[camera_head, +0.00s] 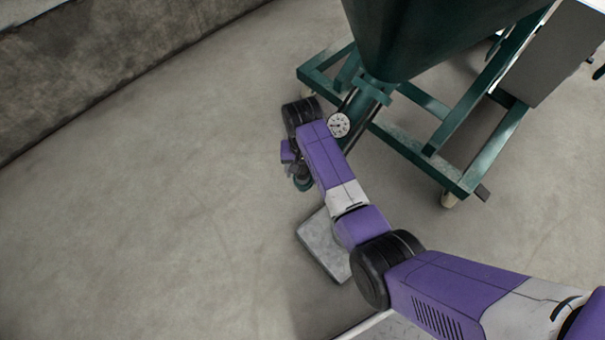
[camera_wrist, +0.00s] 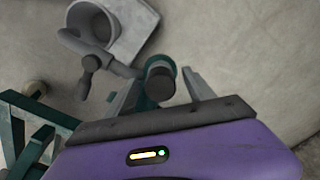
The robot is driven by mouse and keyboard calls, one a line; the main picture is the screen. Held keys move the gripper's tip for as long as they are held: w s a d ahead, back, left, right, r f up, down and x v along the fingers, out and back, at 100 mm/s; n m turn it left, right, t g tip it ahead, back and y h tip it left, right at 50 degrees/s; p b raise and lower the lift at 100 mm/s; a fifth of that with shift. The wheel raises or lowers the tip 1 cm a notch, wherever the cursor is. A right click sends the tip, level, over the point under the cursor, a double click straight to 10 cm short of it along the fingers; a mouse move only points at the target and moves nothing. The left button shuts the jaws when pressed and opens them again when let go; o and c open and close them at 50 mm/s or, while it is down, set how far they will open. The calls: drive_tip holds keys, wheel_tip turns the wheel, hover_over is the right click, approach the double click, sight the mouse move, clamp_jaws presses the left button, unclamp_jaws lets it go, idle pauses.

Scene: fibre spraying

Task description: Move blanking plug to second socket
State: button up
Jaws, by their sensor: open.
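My gripper (camera_wrist: 161,78) is open in the wrist view, one grey finger on each side of a round dark grey cap. This cap, which looks like the blanking plug (camera_wrist: 160,86), sits at the end of a short teal pipe (camera_wrist: 158,66). I cannot tell whether the fingers touch it. In the head view my arm covers most of this area, and a teal pipe end (camera_head: 303,184) shows below my wrist.
A grey T-shaped handle (camera_wrist: 94,64) lies left of the fingers. A pale slab (camera_wrist: 140,28) rests on the floor, also seen in the head view (camera_head: 318,240). The green hopper (camera_head: 420,35) and its wheeled frame (camera_head: 415,150) stand right. Floor at left is clear.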

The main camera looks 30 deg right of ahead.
clamp_jaws()
drive_tip(key=shift+r, duration=0.1)
